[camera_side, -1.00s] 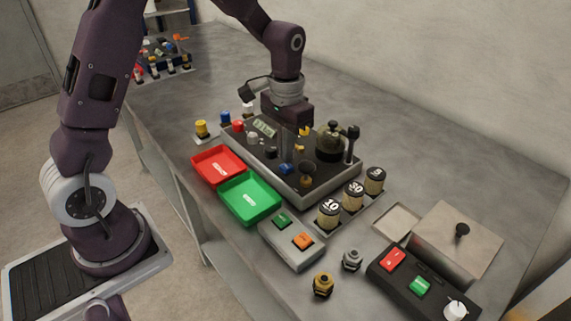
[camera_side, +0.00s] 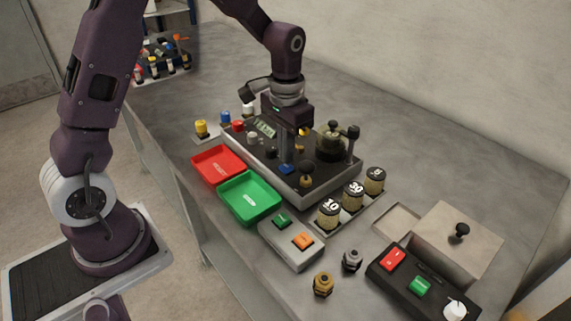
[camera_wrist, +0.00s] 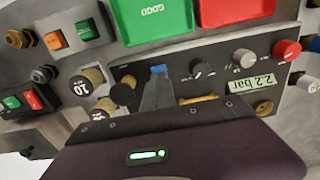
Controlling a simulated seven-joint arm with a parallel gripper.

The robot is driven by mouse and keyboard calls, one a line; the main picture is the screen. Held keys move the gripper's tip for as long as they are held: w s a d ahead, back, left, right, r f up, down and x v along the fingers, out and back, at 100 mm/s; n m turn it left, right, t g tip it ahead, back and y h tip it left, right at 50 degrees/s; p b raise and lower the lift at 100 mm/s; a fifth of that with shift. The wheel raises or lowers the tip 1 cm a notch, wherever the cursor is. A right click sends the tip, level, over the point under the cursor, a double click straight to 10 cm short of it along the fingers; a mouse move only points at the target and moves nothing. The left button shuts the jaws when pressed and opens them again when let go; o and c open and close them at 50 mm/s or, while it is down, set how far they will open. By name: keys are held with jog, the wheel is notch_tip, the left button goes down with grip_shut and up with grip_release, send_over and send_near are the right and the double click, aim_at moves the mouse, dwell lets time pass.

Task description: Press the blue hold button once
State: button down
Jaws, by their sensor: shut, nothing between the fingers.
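The blue button (camera_side: 286,169) sits on the dark top of the panel, near its front edge. In the wrist view its blue face (camera_wrist: 159,69) shows just past my fingertips. My gripper (camera_side: 287,161) is shut and empty, pointing down at the button. In the wrist view the closed fingers (camera_wrist: 158,78) cover part of the button. The tips are at or just above it; I cannot tell whether they touch or whether the button is pushed down.
A pressure display (camera_wrist: 251,83) reads 2.2 bar. Knobs, a black lever (camera_side: 353,131) and a glass-domed part (camera_side: 331,143) crowd the panel. Red (camera_side: 219,163) and green (camera_side: 249,197) trays lie in front. Weights marked 10 and 30 stand to the right.

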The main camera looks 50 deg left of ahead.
jog(key=shift+f, duration=0.85)
dwell(0.3)
jog(key=shift+r, duration=0.1)
notch_tip(320, 180, up, 12)
dwell(0.8)
